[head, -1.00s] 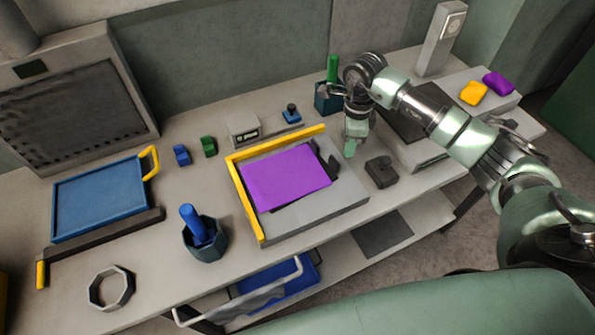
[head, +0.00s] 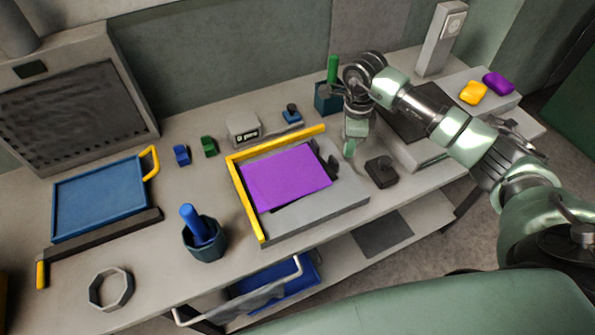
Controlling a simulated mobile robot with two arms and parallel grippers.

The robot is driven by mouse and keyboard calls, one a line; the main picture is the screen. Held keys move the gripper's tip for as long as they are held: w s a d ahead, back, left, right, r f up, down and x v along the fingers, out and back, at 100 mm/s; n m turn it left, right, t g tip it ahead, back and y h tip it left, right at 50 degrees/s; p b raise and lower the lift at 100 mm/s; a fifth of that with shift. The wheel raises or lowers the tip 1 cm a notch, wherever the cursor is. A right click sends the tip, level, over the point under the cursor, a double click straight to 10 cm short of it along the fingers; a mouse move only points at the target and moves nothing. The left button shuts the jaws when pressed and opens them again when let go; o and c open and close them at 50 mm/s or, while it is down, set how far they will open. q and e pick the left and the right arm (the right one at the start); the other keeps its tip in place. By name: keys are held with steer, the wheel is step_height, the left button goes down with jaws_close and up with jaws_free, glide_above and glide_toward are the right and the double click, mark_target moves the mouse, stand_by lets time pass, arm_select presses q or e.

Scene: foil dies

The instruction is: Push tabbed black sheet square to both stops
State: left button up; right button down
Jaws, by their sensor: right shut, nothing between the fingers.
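A grey plate (head: 345,197) on the bench has yellow stop bars (head: 246,205) along its left and back edges. A purple sheet (head: 287,178) lies on it, close to the corner of the stops. The black sheet (head: 330,163) lies mostly hidden under the purple one; its dark edge and tab show at the right, and a thin strip shows at the front. My right gripper (head: 349,149) is shut and empty, pointing down just right of the black tab. I cannot tell whether it touches the tab. My left gripper is out of view.
A dark block (head: 381,171) sits right of the plate. A teal cup (head: 204,240) with a blue handle stands left of it. A small display box (head: 243,130) and a teal holder (head: 327,99) stand behind. A blue-bedded trimmer (head: 100,198) lies at the left.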

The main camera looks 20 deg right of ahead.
mark_target(333, 158)
steer(key=shift+f+b, duration=0.85)
steer(key=shift+f, duration=0.1)
stand_by(0.6)
steer(key=shift+r, duration=0.1)
stand_by(0.5)
steer(key=shift+s+a, duration=0.15)
steer(key=shift+a, duration=1.25)
steer(key=shift+s+a, duration=0.1)
steer(key=shift+a, duration=1.25)
steer(key=shift+d, duration=0.1)
steer(key=shift+d, duration=0.3)
steer(key=shift+w+d, duration=0.1)
steer(key=shift+d, duration=0.1)
